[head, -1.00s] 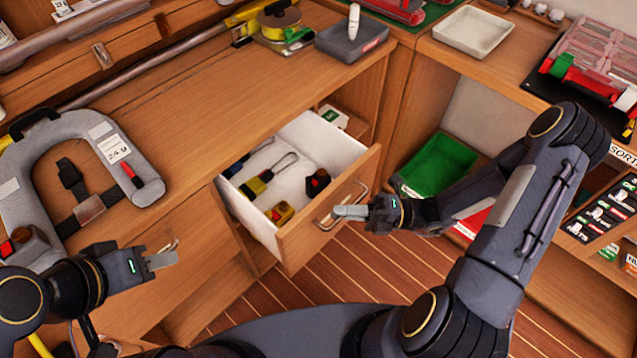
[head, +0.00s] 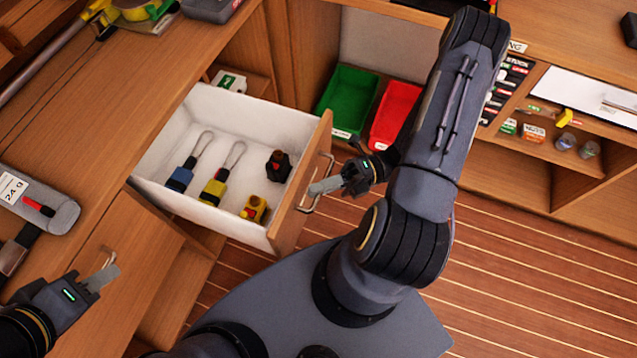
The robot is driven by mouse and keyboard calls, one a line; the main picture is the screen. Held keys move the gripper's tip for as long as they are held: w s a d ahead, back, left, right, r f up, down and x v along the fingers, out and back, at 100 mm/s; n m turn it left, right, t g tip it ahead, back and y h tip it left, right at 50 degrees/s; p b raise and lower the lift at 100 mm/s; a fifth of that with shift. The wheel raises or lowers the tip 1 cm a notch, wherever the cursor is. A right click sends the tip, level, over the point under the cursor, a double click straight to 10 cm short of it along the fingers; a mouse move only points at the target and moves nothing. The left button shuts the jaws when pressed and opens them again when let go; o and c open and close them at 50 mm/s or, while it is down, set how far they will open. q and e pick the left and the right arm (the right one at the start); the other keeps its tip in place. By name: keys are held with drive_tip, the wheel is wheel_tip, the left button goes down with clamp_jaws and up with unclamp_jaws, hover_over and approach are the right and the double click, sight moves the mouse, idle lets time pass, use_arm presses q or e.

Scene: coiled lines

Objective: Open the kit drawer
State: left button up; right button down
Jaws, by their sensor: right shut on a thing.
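The kit drawer (head: 196,216) is pulled out from the wooden cabinet, its white inside in plain view. It holds a blue item (head: 180,177) and a yellow item (head: 214,188), both with metal loops, plus a dark red-and-black item (head: 278,165) and a small yellow item (head: 254,209). My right gripper (head: 322,186) is shut on the metal drawer handle (head: 331,164) at the wooden front. My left gripper (head: 106,277) is at the lower left, in front of the cabinet and clear of the drawer. Its finger gap is not clear.
The wooden countertop (head: 90,110) runs along the left, with a grey vest-like item (head: 45,205) on it. A green bin (head: 349,101) and a red bin (head: 394,113) stand behind the drawer. Open plank floor (head: 540,270) lies to the right.

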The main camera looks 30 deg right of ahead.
drive_tip(key=c, duration=1.5)
unclamp_jaws()
drive_tip(key=shift+d, duration=0.1)
drive_tip(key=v, duration=0.7)
drive_tip(key=shift+d+b, duration=0.35)
drive_tip(key=shift+b, duration=0.05)
